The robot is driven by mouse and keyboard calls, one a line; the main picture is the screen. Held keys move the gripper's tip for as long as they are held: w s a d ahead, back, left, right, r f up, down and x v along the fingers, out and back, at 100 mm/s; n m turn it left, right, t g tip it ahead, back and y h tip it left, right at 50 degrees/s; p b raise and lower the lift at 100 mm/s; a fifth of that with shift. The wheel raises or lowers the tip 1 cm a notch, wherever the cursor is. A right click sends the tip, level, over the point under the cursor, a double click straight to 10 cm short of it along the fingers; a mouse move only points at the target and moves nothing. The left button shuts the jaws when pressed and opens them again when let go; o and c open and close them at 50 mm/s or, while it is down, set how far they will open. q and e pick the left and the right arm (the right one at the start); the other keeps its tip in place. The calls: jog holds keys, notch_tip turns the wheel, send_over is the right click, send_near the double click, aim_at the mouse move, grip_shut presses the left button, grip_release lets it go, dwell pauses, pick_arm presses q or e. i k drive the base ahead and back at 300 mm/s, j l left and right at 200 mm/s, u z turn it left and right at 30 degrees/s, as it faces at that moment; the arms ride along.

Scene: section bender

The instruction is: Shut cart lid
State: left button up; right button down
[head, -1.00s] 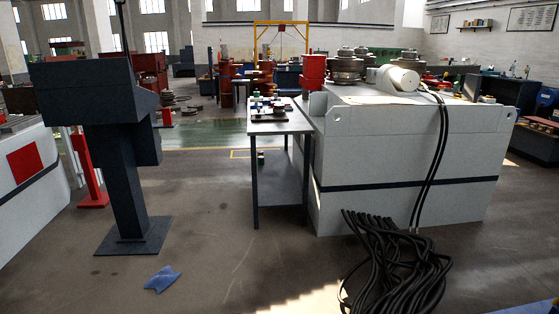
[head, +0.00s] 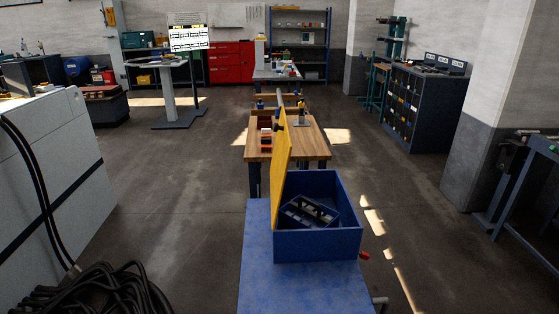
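A blue cart (head: 262,285) stands ahead of me, a little right of the middle in the head view. On its top is a blue open box (head: 318,245) with dark slotted parts (head: 309,213) inside. Its yellow lid (head: 281,182) stands up nearly vertical along the box's left side, so the box is open. A small red piece (head: 364,256) sticks out at the right of the box. Neither of my grippers is in view.
A wooden workbench (head: 310,151) with red bins stands just behind the cart. A grey machine (head: 40,190) with a pile of black cables (head: 105,290) is at the left. A pillar (head: 475,160) and dark rack (head: 525,190) are at the right.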

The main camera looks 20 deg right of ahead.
aim_at(282, 151)
jog(key=i+j+z, duration=0.15)
jog(key=j+z, duration=0.25)
jog(key=i+j+z, duration=0.15)
jog(key=j+z, duration=0.2)
jog(key=i+j+z, duration=0.1)
jog(key=j+z, duration=0.3)
jog(key=i+j, duration=0.1)
jog(key=j, duration=0.3)
jog(key=j+z, duration=0.4)
jog(key=i+j+z, duration=0.1)
jog(key=z, duration=0.3)
jog(key=j+z, duration=0.35)
